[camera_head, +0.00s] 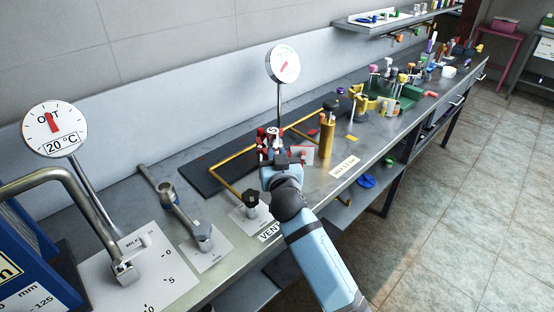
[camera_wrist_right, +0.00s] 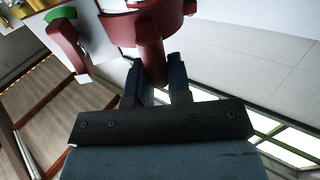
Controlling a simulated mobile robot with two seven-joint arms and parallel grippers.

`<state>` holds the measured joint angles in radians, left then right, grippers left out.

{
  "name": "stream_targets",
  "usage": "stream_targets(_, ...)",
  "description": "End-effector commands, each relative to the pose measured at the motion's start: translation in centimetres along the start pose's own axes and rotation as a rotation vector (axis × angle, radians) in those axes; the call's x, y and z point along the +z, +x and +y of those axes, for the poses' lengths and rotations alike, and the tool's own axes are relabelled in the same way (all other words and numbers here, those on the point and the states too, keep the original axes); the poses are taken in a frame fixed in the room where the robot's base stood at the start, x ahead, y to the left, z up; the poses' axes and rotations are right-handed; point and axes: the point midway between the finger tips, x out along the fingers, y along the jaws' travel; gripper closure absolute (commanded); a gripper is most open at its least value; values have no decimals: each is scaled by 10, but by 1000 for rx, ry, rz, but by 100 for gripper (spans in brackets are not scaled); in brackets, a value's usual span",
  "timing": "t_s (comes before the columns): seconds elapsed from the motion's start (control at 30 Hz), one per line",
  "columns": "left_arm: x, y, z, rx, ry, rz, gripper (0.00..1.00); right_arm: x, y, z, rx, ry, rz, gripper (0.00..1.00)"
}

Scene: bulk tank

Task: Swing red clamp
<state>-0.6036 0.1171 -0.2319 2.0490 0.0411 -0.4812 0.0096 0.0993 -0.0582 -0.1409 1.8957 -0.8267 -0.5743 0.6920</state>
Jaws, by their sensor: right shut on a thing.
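The red clamp (camera_head: 264,137) sits by the yellow pipe on the bench in the head view, near the middle. In the right wrist view, the red clamp body (camera_wrist_right: 116,30) fills the top, with a red arm reaching down between my fingers. My right gripper (camera_head: 284,160) is at the clamp in the head view. In the right wrist view, its two dark fingers (camera_wrist_right: 158,82) stand on either side of the red arm and are shut on it. The gripper and wrist hide part of the clamp in the head view. My left gripper is in neither view.
A yellow pipe frame (camera_head: 228,186) on a dark mat surrounds the clamp area. A black knob (camera_head: 251,198) stands at the VENT label, left of my right arm. A brass cylinder (camera_head: 327,135) stands to the right. A round gauge (camera_head: 283,64) rises behind.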

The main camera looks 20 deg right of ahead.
Motion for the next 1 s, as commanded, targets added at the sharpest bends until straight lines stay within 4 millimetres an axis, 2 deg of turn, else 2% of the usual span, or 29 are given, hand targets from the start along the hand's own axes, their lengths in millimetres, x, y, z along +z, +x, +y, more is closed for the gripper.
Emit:
stream_targets(0.47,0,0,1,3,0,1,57,0,0,0,1,0,1,100)
stream_targets(0.5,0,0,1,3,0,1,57,0,0,0,1,0,1,72)
stream_targets(0.57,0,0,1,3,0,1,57,0,0,0,1,0,1,59)
stream_targets(1.0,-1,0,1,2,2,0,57,0,2,1,1,0,0,57)
